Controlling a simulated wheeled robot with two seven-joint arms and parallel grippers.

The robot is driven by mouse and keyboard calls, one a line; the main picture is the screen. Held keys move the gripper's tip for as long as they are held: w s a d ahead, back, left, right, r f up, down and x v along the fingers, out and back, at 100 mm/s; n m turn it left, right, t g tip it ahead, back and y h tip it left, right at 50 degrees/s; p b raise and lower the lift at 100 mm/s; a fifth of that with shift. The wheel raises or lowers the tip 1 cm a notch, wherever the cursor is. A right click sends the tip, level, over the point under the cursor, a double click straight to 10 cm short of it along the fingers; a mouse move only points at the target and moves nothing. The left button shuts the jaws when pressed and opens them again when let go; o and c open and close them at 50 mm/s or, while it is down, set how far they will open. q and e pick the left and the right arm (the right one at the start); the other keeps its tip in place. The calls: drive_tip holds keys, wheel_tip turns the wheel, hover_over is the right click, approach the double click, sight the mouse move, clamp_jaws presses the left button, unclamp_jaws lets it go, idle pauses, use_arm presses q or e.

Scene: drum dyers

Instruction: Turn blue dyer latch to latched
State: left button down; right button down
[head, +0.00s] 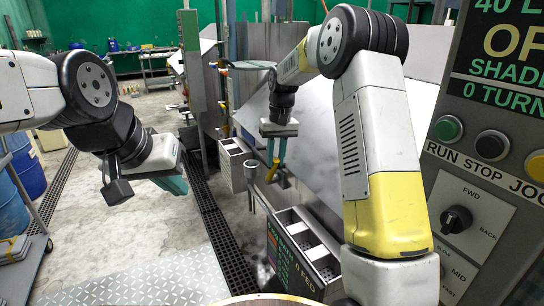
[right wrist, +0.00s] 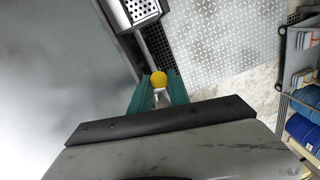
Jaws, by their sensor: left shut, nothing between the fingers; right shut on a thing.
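In the head view, my right gripper (head: 272,158) points down beside the large grey slanted metal panel, with a yellow latch handle (head: 272,172) at its teal fingertips. In the right wrist view, the right gripper's fingers (right wrist: 158,92) are shut on a pale stem that ends in a round yellow knob (right wrist: 158,78). I take this for the dyer latch; whether it is latched cannot be told. My left gripper (head: 177,184) hangs at the left, shut and empty, above the floor and away from the latch.
A control panel with buttons and a dial (head: 457,219) stands at the right. A grey tray box with a green-lettered display (head: 308,246) is below the right gripper. Blue drums (head: 25,165) stand at the far left. The floor in the middle left is open, with a dark drain grate (head: 222,232).

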idle(0.4)
drive_tip(key=shift+w+a+r+g+h, duration=0.2)
drive_tip(key=shift+w+a+g+h, duration=0.05)
drive_tip(key=shift+w+g, duration=0.45)
drive_tip(key=shift+w+a+r+g+h, duration=0.15)
drive_tip(key=shift+w+a+g+h, duration=0.15)
drive_tip(key=shift+w+g, duration=0.35)
drive_tip(key=shift+w+a+r+g+h, duration=0.25)
drive_tip(key=shift+w+g, duration=0.3)
drive_tip(key=shift+w, duration=0.3)
drive_tip(key=c, duration=1.3)
unclamp_jaws()
drive_tip(key=shift+o, duration=0.2)
